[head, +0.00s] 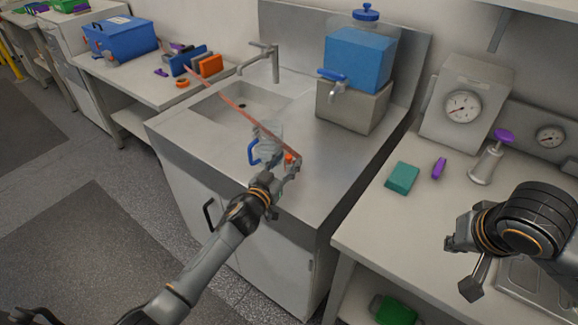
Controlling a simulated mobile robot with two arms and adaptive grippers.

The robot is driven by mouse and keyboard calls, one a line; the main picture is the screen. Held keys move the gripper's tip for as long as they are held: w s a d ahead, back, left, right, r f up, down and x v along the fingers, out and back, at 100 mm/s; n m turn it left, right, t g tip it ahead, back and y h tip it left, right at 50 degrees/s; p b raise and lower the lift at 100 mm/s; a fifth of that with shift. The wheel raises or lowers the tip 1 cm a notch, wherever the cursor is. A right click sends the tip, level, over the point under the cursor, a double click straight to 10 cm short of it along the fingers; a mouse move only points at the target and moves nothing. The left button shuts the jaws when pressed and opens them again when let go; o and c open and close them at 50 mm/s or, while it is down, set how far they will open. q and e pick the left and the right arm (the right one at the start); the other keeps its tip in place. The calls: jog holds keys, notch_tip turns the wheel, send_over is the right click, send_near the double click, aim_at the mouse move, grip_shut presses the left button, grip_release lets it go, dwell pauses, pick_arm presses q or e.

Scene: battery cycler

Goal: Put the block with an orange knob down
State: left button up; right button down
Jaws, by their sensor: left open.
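A small orange knob (289,157) shows on the steel sink counter (330,150), close beside the tip of my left gripper (284,170). The block under the knob is mostly hidden by the gripper, and I cannot tell whether it touches the fingers. My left gripper is open, low over the counter's front part. A clear jug with a blue handle (267,146) stands just behind it. My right gripper (462,265) is open and empty, its fingers spread, above the right bench.
A thin reddish strip (235,106) runs across the sink toward my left gripper. A blue-topped dispenser (358,62) stands at the counter's back. The right bench (375,220) holds a teal block (402,178), a purple piece (439,167) and a dial gauge unit (465,100).

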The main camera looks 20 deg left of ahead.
pick_arm(q)
jog(key=shift+s, duration=0.1)
grip_shut()
